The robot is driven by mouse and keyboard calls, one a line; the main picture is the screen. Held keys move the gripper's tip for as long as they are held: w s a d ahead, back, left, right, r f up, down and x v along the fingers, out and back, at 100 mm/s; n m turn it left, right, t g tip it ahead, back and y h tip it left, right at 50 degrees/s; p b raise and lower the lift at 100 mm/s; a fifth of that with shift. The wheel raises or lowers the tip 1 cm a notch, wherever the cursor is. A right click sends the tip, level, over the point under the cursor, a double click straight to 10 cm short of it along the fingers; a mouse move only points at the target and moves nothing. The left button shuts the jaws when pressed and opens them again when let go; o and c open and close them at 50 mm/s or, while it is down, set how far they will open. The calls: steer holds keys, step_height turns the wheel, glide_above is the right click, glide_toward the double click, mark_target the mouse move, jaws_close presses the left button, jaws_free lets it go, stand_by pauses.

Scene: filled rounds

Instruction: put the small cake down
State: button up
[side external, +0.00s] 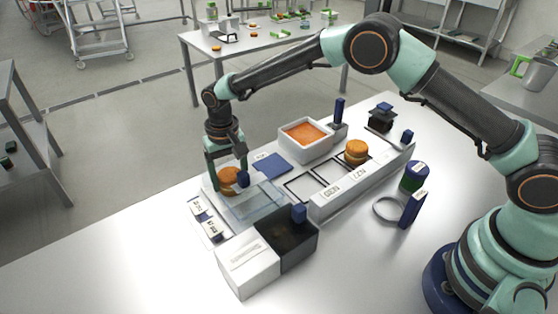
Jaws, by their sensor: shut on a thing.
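The small cake (229,181) is a round orange-brown piece at the left of the work area. My gripper (226,178) points down with its green fingers on either side of the cake and is shut on it. The cake is close to a pale glassy plate (252,200); I cannot tell whether it touches anything below. A dark blue knob partly covers the cake's right edge. Another round orange cake (356,150) sits on the grey-white fixture (363,183) at the right, beside black square outlines (326,170).
A white box with orange filling (306,134) stands behind. A blue square (273,163) lies between it and my gripper. A white and black double box (248,262) is in front. A ring (390,212) and a green-blue cylinder (414,177) are at the right. The front left tabletop is clear.

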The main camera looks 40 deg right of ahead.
steer(key=shift+f, duration=0.1)
steer(key=o, duration=0.8)
steer(key=shift+c, duration=0.2)
